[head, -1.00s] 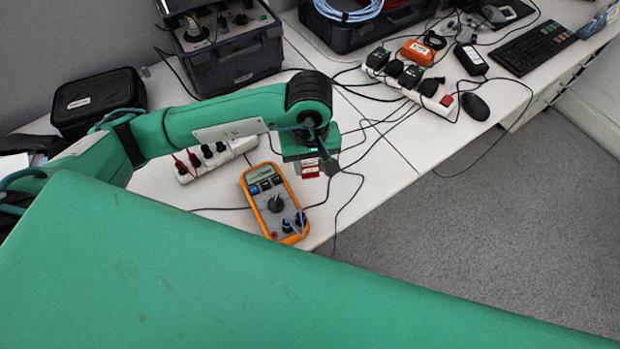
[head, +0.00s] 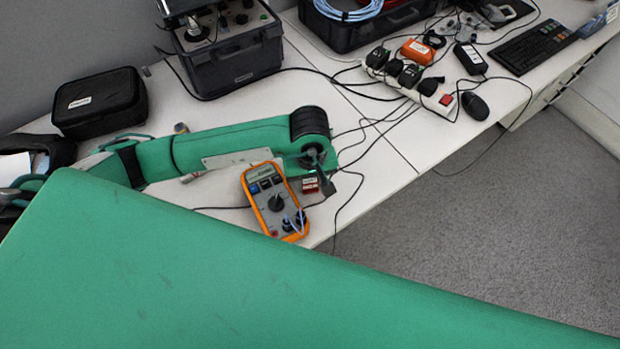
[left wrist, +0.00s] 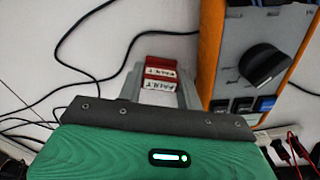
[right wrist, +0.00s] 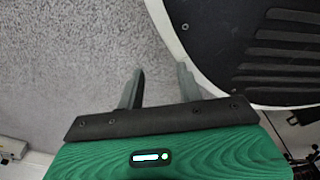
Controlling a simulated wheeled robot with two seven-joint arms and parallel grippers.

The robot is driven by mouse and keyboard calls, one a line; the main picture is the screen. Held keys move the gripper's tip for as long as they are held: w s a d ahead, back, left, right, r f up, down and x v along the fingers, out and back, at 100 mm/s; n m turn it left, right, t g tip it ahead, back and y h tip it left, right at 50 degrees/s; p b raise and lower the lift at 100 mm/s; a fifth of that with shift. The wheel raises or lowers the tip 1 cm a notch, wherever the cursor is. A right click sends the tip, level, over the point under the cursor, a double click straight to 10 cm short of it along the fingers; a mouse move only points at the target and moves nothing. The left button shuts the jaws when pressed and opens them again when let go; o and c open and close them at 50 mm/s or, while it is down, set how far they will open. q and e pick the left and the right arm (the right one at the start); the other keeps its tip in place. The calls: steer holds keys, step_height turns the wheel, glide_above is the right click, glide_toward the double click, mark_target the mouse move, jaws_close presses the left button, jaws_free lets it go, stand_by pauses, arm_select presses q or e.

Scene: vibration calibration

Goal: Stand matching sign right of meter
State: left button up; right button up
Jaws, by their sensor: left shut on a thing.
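The orange and grey meter (head: 268,202) lies face up near the table's front edge. It also shows at the right in the left wrist view (left wrist: 226,62). A small red and white sign (left wrist: 160,74), its lettering apparently "FAULT", is between the fingers of my left gripper (left wrist: 160,88). The gripper is shut on it. In the head view the sign (head: 311,186) is just right of the meter, low by the table top; I cannot tell whether it touches. The meter's display is too small to read. My right gripper (right wrist: 158,82) is open and empty above grey floor.
A white power strip (head: 408,82) with chargers and a black mouse (head: 475,105) are farther right. A black case (head: 98,102) and a grey instrument box (head: 228,50) stand behind my left arm. Black cables run right of the sign. The table's front edge is close.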

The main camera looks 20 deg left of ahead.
mark_target(310, 180)
arm_select(q)
steer(key=shift+f, duration=0.1)
steer(key=o, duration=0.7)
arm_select(e)
steer(key=shift+w+a+r, duration=0.15)
steer(key=shift+w+r, duration=0.1)
steer(key=shift+w, duration=0.2)
steer(key=shift+w+a+r, duration=0.15)
steer(key=shift+w+r, duration=0.05)
steer(key=shift+w, duration=0.2)
steer(key=shift+s, duration=0.2)
arm_select(q)
steer(key=shift+r, duration=1.15)
step_height(310, 180, up, 10)
steer(key=b, duration=0.1)
arm_select(e)
steer(key=shift+w+a+r, duration=0.2)
steer(key=shift+w+r, duration=0.25)
steer(key=shift+w, duration=0.1)
steer(key=shift+w+a+r, duration=0.2)
steer(key=shift+w+r, duration=0.2)
steer(key=shift+w, duration=0.15)
